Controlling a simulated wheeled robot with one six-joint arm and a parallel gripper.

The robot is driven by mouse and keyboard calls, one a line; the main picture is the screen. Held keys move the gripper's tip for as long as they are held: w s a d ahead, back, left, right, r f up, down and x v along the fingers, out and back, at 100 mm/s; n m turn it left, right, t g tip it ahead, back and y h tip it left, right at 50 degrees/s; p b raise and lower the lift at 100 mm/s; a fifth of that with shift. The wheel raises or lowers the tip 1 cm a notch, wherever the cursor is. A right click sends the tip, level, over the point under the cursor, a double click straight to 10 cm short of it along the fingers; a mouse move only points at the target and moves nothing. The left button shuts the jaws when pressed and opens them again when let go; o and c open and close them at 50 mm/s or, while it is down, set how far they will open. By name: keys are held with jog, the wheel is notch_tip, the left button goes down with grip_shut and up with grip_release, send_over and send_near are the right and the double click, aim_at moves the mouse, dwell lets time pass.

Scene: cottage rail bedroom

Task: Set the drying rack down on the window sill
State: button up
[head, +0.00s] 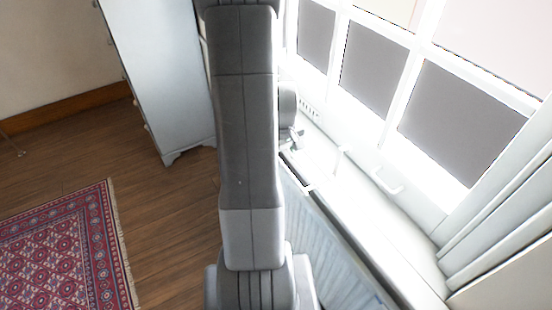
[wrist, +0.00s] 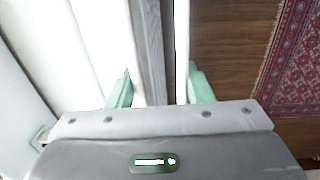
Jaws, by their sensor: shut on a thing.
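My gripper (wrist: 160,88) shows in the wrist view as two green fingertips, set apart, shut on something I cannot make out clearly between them. A thin white frame piece (head: 309,188), possibly part of the drying rack, shows just beyond my arm in the head view, beside the sill's near edge. Most of the rack is hidden by my arm and gripper or blends into the glare. The window sill (head: 415,268) is a bright white ledge below the window; it also shows at left in the wrist view (wrist: 85,40). I cannot tell whether the rack touches it.
A pale ribbed radiator (head: 335,255) stands below the sill. White window handles (head: 388,186) stick out over the sill. A pale chest (head: 165,80) stands left of my arm. A red patterned rug (head: 65,250) lies on the wooden floor at left.

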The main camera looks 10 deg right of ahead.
aim_at(294, 163)
jog(key=shift+w+d+f+b, duration=0.2)
jog(key=shift+d+f, duration=0.05)
jog(key=shift+d, duration=0.3)
jog(key=shift+w+d+f+b, duration=0.15)
jog(key=shift+w+d+f, duration=0.1)
jog(key=shift+d, duration=0.35)
jog(key=shift+w+d+f+b, duration=0.2)
jog(key=shift+d+f, duration=0.05)
jog(key=shift+d, duration=0.3)
jog(key=o, duration=1)
jog(key=r, duration=1.3)
jog(key=shift+s+a+r+b, duration=0.1)
jog(key=shift+a+r+b, duration=0.15)
jog(key=shift+r+b, duration=0.15)
jog(key=f, duration=0.7)
jog(key=f+p, duration=0.1)
jog(key=f, duration=0.6)
jog(key=shift+d, duration=0.2)
jog(key=shift+a+r, duration=0.3)
jog(key=shift+a, duration=0.05)
